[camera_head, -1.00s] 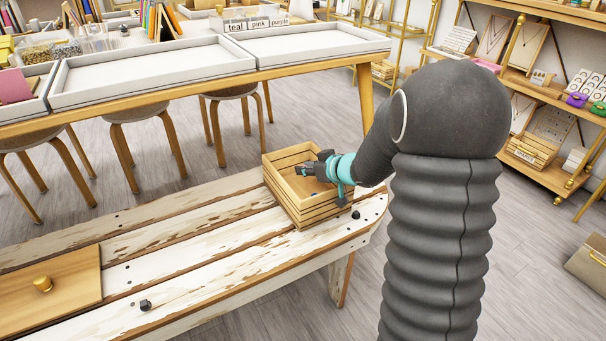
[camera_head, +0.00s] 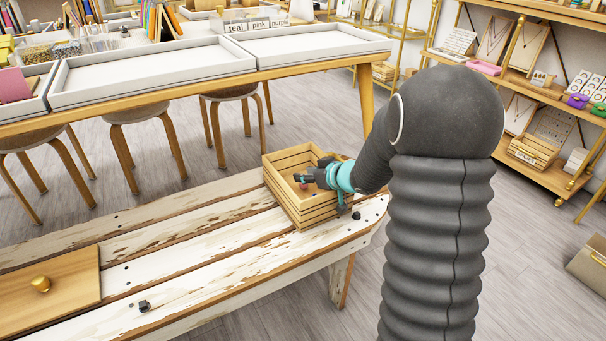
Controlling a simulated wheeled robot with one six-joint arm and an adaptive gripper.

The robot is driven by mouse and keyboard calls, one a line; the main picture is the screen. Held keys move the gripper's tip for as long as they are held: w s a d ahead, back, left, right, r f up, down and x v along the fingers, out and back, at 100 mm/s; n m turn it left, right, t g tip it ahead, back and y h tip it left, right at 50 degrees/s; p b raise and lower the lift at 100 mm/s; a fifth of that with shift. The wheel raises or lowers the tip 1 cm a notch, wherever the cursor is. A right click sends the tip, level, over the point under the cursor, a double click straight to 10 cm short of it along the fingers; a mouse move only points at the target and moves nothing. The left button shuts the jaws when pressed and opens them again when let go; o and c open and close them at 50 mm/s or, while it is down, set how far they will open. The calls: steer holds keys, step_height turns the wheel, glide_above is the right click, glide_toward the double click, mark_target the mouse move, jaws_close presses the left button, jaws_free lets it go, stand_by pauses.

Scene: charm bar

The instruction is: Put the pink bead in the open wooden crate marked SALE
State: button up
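An open slatted wooden crate (camera_head: 314,215) stands on the right end of the white-worn plank bench; I see no SALE marking on the sides facing me. My gripper (camera_head: 304,179), dark with teal parts, reaches into the crate's opening from the right. Its fingers look spread apart. A small pinkish-red spot, which looks like the pink bead (camera_head: 304,187), shows by the fingertips inside the crate. Whether it touches a finger or the crate floor is too small to tell. The gripper and the near wall hide part of the crate's inside.
Shelves with another small crate (camera_head: 533,151) stand at right.

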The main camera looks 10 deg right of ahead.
steer(key=shift+r, duration=0.15)
steer(key=shift+r, duration=0.35)
steer(key=s+d+r+m+h+p, duration=0.1)
steer(key=s+d+r+m+h, duration=0.1)
steer(key=s+d+r+h, duration=0.45)
steer(key=s+d+r+m+h+p, duration=0.2)
steer(key=s+d+r+m, duration=0.1)
steer(key=s+r, duration=0.7)
steer(key=s+a+f+g, duration=0.1)
steer(key=s+a, duration=0.2)
steer(key=s, duration=0.4)
steer(key=s+a+f+g+y, duration=0.1)
steer(key=s+a+g, duration=0.1)
steer(key=s, duration=0.5)
steer(key=s+a+m+g+y, duration=0.1)
steer(key=s+a, duration=0.3)
steer(key=s, duration=0.4)
steer(key=shift+a+f+g, duration=0.25)
steer(key=shift+f+g, duration=0.15)
steer(key=shift+g, duration=0.1)
steer(key=shift+y, duration=0.25)
